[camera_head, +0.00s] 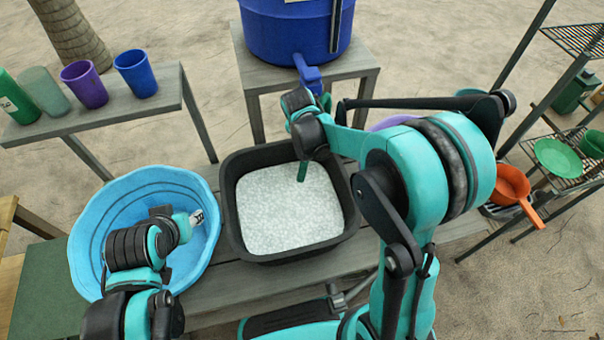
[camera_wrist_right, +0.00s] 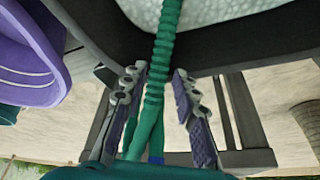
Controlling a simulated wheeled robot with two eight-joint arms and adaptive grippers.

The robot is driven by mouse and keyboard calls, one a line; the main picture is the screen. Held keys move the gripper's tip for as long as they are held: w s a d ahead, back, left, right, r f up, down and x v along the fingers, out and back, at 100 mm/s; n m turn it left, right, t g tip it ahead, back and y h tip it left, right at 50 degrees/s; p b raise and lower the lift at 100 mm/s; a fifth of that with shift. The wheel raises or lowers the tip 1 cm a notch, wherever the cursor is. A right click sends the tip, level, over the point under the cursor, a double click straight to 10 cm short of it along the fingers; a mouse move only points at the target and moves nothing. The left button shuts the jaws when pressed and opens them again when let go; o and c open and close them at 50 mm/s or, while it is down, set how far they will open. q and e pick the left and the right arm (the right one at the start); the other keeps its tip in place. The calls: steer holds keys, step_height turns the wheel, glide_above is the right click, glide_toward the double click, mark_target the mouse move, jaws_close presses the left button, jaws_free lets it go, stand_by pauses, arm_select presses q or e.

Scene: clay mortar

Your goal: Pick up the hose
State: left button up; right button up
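The green hose (camera_head: 302,172) shows in the head view as a short end over the black tub (camera_head: 232,160), below my right gripper (camera_head: 303,118). In the right wrist view the ribbed green hose (camera_wrist_right: 163,55) runs between the two fingers of my right gripper (camera_wrist_right: 158,82). The fingers stand apart on both sides of the hose, with a narrow gap visible at the right finger. My left gripper (camera_head: 196,217) is over the blue basin (camera_head: 95,215); its fingers are too small to read.
A blue barrel (camera_head: 290,35) with a blue spigot (camera_head: 308,72) stands behind the tub, close to my right gripper. Several cups (camera_head: 134,73) stand on a side bench at left. A purple bowl (camera_head: 392,122) is partly hidden by my right arm. A shelf rack (camera_head: 568,178) stands right.

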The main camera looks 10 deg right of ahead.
mark_target(304, 165)
steer(key=b+x, duration=0.1)
steer(key=x, duration=0.3)
steer(key=shift+a+f, duration=0.1)
steer(key=shift+s, duration=0.15)
steer(key=shift+c, duration=1.2)
jaws_close()
